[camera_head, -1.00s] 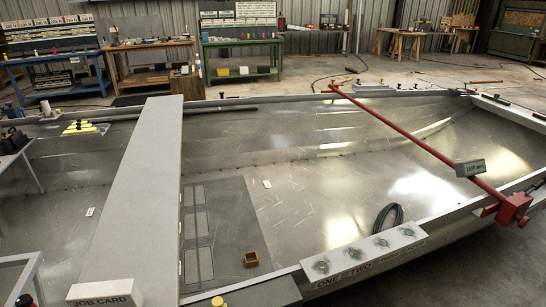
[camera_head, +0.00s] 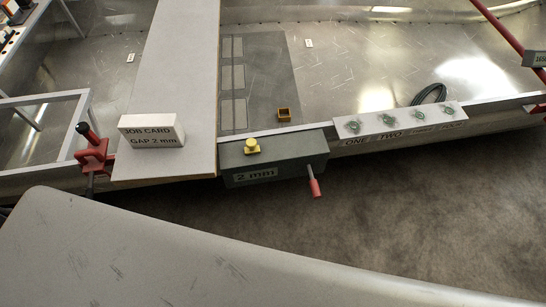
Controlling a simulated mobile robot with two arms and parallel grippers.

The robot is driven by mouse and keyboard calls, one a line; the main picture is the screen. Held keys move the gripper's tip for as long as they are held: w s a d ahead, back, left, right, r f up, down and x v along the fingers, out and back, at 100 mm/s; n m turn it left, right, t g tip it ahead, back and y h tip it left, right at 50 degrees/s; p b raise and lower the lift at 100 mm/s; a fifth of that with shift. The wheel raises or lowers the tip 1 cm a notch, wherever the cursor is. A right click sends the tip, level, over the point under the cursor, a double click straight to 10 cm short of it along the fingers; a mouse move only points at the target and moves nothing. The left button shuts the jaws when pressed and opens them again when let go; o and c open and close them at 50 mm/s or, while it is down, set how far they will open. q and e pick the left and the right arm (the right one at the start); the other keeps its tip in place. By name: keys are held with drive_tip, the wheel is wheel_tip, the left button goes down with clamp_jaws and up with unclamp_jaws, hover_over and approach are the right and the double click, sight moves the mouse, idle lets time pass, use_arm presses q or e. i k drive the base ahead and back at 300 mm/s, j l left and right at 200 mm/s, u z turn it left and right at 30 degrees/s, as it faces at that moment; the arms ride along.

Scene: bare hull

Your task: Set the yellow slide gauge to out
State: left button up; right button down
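A yellow knob-like piece (camera_head: 252,146) sits on top of a dark grey box (camera_head: 310,150) at the hull's near edge. I cannot tell for sure that it is the slide gauge or how it is set. The box front carries a label reading "2 mm" (camera_head: 255,175). A red-handled lever (camera_head: 315,187) sticks out below the box's right side. Neither of my grippers is in view.
A white job card block (camera_head: 152,131) reading "GAP 2 mm" stands on a grey plank (camera_head: 178,65). A red clamp (camera_head: 94,155) is at its left. Several green pieces lie on a white strip (camera_head: 352,127). A scratched grey surface (camera_head: 180,250) fills the foreground.

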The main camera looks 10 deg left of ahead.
sight(251, 148)
drive_tip(key=k+j, duration=0.3)
drive_tip(key=k, duration=0.2)
drive_tip(key=k+j+u, duration=0.15)
drive_tip(key=k+j, duration=0.15)
drive_tip(key=k, duration=0.15)
